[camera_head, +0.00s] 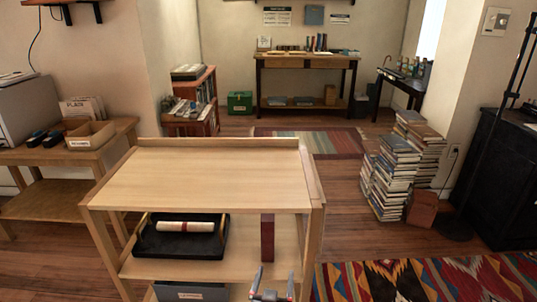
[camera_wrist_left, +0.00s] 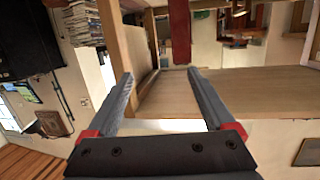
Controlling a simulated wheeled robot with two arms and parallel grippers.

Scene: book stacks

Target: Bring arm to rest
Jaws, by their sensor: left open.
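My left gripper (camera_head: 273,282) shows at the bottom edge of the head view, in front of the wooden shelf cart (camera_head: 210,175). In the left wrist view its two grey fingers (camera_wrist_left: 160,76) are spread apart with nothing between them. A dark red book (camera_head: 267,238) stands upright on the cart's middle shelf, beyond the gripper. It also shows at the top of the left wrist view (camera_wrist_left: 180,32), just ahead of the fingertips and apart from them. My right gripper is in neither view.
A black tray (camera_head: 160,243) with a rolled scroll (camera_head: 185,227) sits on the middle shelf. A grey box (camera_head: 190,291) is on the shelf below. The cart's top is bare. Book stacks (camera_head: 393,175) stand on the floor at right. A patterned rug (camera_head: 430,278) lies right of the cart.

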